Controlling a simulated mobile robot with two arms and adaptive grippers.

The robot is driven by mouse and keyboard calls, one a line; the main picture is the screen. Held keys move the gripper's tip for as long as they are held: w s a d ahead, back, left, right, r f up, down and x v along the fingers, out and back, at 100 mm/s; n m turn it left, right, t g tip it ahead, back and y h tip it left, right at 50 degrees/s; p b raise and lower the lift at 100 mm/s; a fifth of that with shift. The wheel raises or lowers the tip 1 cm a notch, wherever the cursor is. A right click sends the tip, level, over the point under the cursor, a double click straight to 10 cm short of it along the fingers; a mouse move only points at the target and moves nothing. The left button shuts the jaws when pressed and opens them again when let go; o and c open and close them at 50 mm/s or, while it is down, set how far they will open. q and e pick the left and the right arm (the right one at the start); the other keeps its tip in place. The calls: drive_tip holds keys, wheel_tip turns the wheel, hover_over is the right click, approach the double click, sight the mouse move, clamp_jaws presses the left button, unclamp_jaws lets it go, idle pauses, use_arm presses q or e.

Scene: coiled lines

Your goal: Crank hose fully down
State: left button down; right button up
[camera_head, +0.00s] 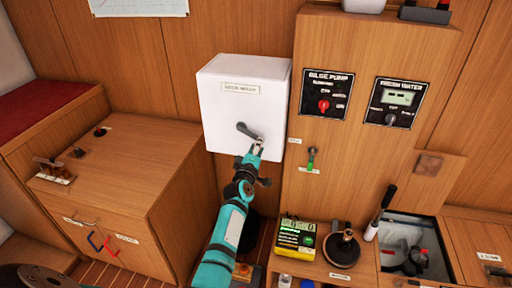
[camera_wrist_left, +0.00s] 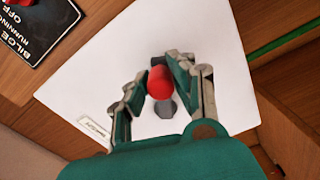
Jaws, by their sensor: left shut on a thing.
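The white box (camera_head: 222,85) on the wooden wall carries a small label, too small to read surely, and a dark grey crank (camera_head: 246,129) on its front. The crank arm slopes down to the right from its pivot. My left gripper (camera_head: 257,146) is at the crank's outer end. In the left wrist view, the fingers of my left gripper (camera_wrist_left: 162,90) are around the crank's red knob (camera_wrist_left: 159,82), with the grey crank part (camera_wrist_left: 166,107) behind it. The gripper is shut on the knob. No hose can be made out. My right gripper is out of view.
Right of the box, a wooden panel holds the bilge pump panel (camera_head: 325,94), the fresh water panel (camera_head: 391,102) and a small green-handled valve (camera_head: 312,157). A wooden cabinet (camera_head: 130,165) stands left.

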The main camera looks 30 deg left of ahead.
use_arm(q)
drive_tip(key=shift+d, duration=0.1)
idle(0.4)
drive_tip(key=c, duration=1.1)
unclamp_jaws()
drive_tip(key=v, duration=0.7)
drive_tip(key=shift+s, duration=0.25)
